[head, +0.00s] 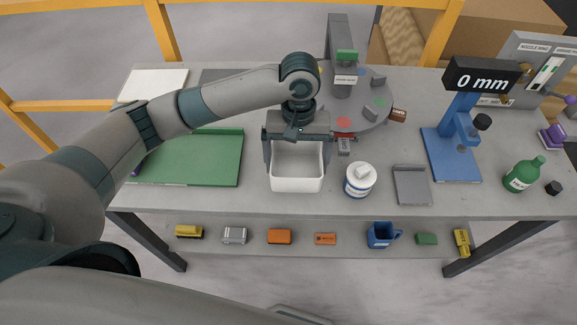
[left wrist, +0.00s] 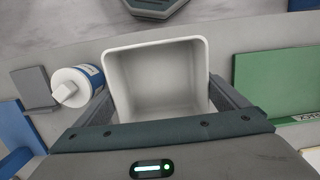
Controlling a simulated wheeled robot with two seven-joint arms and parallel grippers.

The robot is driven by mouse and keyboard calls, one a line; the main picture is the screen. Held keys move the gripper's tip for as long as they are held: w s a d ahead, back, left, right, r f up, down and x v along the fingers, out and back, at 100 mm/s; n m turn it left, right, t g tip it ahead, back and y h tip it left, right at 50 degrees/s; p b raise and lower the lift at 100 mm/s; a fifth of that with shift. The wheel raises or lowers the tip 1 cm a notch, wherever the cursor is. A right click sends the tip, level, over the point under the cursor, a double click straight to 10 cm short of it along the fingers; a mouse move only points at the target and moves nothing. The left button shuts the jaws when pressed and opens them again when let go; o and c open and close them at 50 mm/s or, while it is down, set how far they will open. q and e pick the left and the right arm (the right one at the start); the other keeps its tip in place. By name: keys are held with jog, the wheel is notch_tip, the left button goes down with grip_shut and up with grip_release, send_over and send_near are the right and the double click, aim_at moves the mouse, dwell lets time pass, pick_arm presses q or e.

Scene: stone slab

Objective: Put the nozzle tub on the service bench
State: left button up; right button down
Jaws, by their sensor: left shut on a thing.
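An empty, open white tub (head: 297,184), which I take to be the nozzle tub, is at the middle of the grey bench (head: 215,204), near its front edge. My left gripper (head: 297,150) reaches it from above and is shut on it, one finger along each side. In the left wrist view the white tub (left wrist: 157,80) sits between the two fingers (left wrist: 160,112), its opening facing the camera. I cannot tell whether its base touches the bench top. No label shows on the tub. My right gripper is not in view.
A white bottle with a blue label (head: 360,180) stands close right of the tub. A green mat (head: 205,160) lies to the left, a grey tray (head: 412,185) and blue stand (head: 450,155) to the right. A round plate (head: 375,115) is behind. Several small items line the lower shelf (head: 350,250).

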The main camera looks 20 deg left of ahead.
aim_at(289, 165)
pick_arm(q)
jog(key=shift+w+a+f, duration=0.2)
jog(key=shift+a+f, duration=0.2)
jog(key=shift+a, duration=0.15)
jog(key=shift+w+a+f, duration=0.15)
jog(key=shift+a+f, duration=0.2)
jog(key=shift+a, duration=0.2)
jog(key=shift+f+p, duration=0.8)
jog(key=shift+f, duration=1.2)
jog(key=shift+f, duration=0.1)
jog(key=o, duration=0.8)
